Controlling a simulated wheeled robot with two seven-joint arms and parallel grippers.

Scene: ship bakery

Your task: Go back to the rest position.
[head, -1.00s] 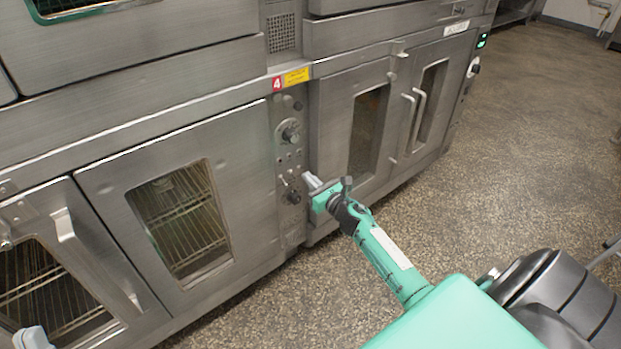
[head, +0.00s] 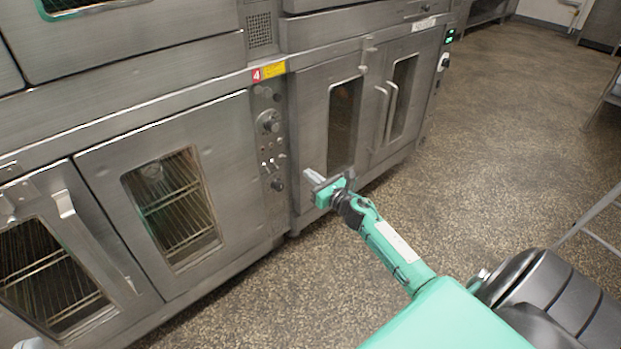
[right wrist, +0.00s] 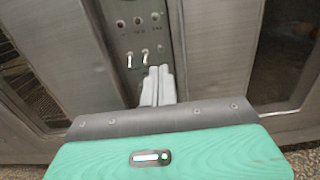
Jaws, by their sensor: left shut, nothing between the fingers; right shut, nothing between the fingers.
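My right gripper (head: 314,179) is at the end of the green arm reaching in from the lower right in the head view. It is shut and empty, in front of the oven fronts near the control panel. In the right wrist view its fingers (right wrist: 157,88) are together, with the control panel and its switches behind them. I cannot tell the exact gap to the panel. Only the tip of my left gripper (head: 30,343) shows at the lower left edge of the head view, in front of the left oven door; it is shut, and the rest is out of frame.
A steel oven (head: 95,160) with closed glass doors fills the left. Its control panel (head: 268,150) has knobs and switches below a red "4" label (head: 257,75). A second oven door (head: 341,120) has handles to its right. Speckled floor (head: 500,130) is open at right; metal legs (head: 590,215) stand at the right edge.

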